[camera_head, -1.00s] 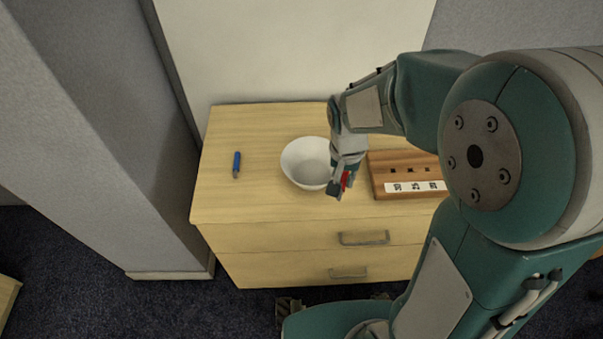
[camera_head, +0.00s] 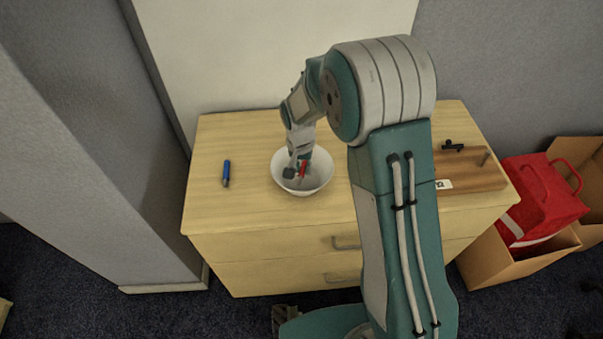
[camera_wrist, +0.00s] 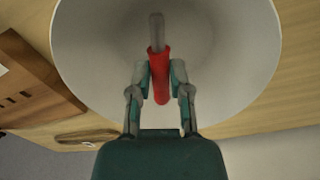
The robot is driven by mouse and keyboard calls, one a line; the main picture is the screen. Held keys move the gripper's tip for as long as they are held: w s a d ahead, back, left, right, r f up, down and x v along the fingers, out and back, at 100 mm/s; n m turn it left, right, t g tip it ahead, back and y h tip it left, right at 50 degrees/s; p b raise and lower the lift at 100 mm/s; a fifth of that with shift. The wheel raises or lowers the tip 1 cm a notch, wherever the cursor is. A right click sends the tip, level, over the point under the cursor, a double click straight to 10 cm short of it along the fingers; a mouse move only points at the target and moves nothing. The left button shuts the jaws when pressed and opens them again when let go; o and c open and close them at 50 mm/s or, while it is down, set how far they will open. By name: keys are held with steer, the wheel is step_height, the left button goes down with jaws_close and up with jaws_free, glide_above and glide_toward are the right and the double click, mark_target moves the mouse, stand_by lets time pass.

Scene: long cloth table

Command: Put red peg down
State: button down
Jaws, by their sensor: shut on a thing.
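The red peg (camera_wrist: 160,78) is held between the two fingers of my gripper (camera_wrist: 160,88) in the wrist view. Its grey tip points away from my gripper, towards the bowl's inside. In the head view the red peg (camera_head: 303,168) shows small beside my gripper (camera_head: 297,170), over the white bowl (camera_head: 318,184). The bowl also fills much of the wrist view (camera_wrist: 90,50) behind the peg. My gripper is shut on the peg. I cannot tell whether the peg touches the bowl.
A blue peg (camera_head: 226,173) lies on the dresser top (camera_head: 240,206) left of the bowl. A wooden block with holes (camera_head: 470,174) lies at the right, partly hidden by my arm. A red bag (camera_head: 540,200) sits in a cardboard box (camera_head: 495,262) right of the dresser.

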mark_target(301, 174)
steer(key=shift+w+a+f, duration=0.15)
steer(key=shift+w+f, duration=0.05)
steer(key=shift+f, duration=1.65)
steer(key=c, duration=0.6)
jaws_free()
